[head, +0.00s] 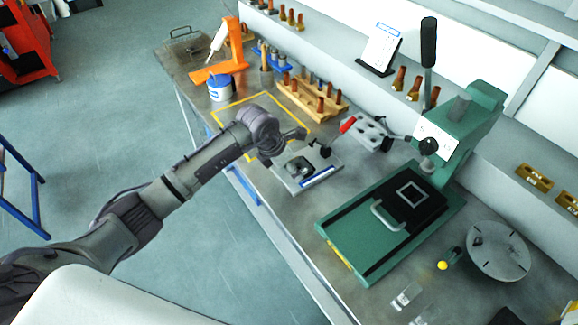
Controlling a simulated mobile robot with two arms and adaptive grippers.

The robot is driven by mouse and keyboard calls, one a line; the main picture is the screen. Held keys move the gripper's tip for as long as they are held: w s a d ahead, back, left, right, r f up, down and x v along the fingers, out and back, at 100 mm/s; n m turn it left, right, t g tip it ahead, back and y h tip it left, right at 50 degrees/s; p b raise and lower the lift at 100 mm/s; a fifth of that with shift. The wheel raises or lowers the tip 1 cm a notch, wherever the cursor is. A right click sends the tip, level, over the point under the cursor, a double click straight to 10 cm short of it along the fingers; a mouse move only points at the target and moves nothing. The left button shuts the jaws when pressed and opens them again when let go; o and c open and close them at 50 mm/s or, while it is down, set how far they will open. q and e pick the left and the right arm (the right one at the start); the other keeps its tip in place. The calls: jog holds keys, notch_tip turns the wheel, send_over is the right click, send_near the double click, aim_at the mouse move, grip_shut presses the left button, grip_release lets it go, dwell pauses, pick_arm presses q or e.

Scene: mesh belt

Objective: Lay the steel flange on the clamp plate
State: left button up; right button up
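My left gripper (286,146) is just behind and left of this piece, above the bench. Its fingers are small and partly hidden by the wrist, so its opening is unclear. My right gripper is not in view.
A green press (400,215) and a round grey disc (499,251) stand to the right. A wooden peg rack (312,98), a blue-and-white tub (220,88) and an orange stand (236,45) are further back. Yellow tape marks bare bench.

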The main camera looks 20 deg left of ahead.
pick_arm(q)
jog(key=shift+o, duration=0.9)
jog(key=shift+r, duration=0.45)
jog(key=b+v, duration=0.2)
jog(key=v, duration=0.9)
jog(key=shift+s, duration=0.15)
jog(key=shift+a+r, duration=0.1)
jog(key=shift+r, duration=0.05)
